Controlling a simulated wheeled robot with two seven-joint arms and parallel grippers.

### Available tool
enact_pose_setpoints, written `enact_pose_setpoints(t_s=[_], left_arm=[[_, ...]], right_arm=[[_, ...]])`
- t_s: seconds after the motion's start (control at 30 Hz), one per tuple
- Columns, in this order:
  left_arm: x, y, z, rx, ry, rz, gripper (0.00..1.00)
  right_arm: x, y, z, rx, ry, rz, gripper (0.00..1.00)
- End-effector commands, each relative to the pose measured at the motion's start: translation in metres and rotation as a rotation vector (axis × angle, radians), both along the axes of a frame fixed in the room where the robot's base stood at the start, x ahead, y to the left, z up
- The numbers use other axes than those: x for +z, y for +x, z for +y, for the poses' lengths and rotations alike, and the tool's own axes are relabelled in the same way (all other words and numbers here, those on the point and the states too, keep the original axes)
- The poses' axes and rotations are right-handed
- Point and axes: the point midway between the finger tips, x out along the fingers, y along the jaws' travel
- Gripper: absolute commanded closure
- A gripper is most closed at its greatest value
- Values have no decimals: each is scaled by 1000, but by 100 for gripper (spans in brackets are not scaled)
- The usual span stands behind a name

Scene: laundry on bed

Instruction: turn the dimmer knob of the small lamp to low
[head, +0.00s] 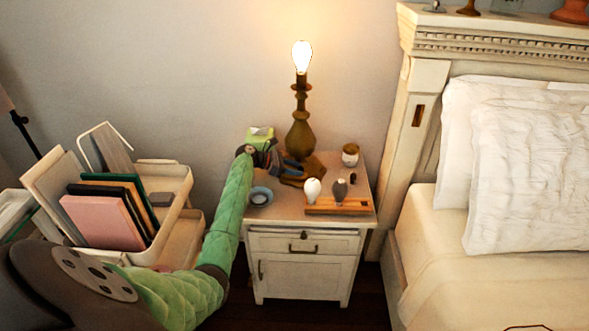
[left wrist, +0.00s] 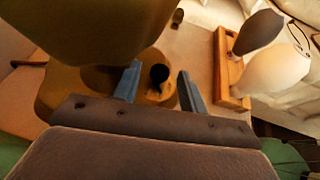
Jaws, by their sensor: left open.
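The small lamp (head: 300,135) stands on the nightstand (head: 283,212) with its bare bulb (head: 302,57) lit. Its brown body and base also show close up in the left wrist view (left wrist: 95,30). The dark dimmer knob (left wrist: 159,74) sits on the lamp's base. My left gripper (left wrist: 156,82) is open, with one blue finger on each side of the knob; I cannot tell whether they touch it. In the head view my left gripper (head: 289,168) is at the lamp's base and hides the knob. My right gripper is not in view.
A blue-rimmed dish (head: 260,196) is beside my forearm. The bed (head: 440,235) is at right.

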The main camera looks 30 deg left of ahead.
Motion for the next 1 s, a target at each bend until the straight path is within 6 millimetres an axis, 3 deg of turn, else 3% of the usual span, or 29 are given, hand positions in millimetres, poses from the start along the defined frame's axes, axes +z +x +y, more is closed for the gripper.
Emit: enact_pose_setpoints(t_s=[0.27, 0.7, 1.0], left_arm=[[5, -10, 12, 1, 2, 0, 58], [28, -46, 53, 1, 2, 0, 58], [29, -48, 54, 0, 0, 0, 58]], right_arm=[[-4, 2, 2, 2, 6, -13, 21], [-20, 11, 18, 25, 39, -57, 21], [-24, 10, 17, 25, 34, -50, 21]])
